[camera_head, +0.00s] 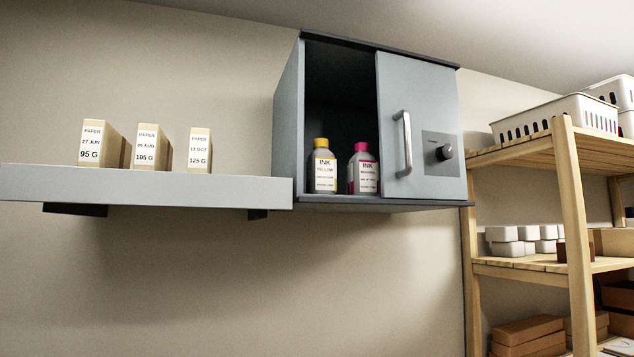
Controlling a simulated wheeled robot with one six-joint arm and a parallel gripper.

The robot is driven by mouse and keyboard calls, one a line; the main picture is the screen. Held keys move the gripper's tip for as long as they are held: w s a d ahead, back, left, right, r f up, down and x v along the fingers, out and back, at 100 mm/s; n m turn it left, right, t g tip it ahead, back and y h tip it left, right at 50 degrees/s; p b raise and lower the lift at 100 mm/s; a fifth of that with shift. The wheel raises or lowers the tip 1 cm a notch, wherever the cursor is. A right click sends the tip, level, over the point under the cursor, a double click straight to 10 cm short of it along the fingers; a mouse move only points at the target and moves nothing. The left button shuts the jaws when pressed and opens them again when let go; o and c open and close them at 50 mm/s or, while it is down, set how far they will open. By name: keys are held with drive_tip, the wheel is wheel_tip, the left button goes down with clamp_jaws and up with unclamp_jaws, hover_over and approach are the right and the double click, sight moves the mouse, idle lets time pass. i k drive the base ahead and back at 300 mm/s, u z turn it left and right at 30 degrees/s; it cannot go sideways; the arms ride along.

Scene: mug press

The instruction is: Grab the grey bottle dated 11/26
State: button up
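Two grey ink bottles stand upright side by side inside a grey wall cabinet (288,125). The left bottle (323,167) has a yellow cap and a label reading INK with a line like YELLOW. The right bottle (363,170) has a magenta cap and a label reading INK with a line like MAGENTA. The small date lines on both labels are too small to read. The cabinet's left part is open. Its door (430,110) with a metal handle (404,143) covers the right part and hides what is behind it. My gripper is not in view.
A grey wall shelf (150,184) left of the cabinet holds three paper boxes marked 95 G (98,144), 105 G (150,147) and 125 G (199,150). A wooden rack (571,200) with baskets and boxes stands at right. The wall below the shelf is bare.

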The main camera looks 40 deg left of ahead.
sight(321, 165)
drive_tip(key=u, duration=0.95)
drive_tip(key=i, duration=0.9)
drive_tip(key=u, duration=1)
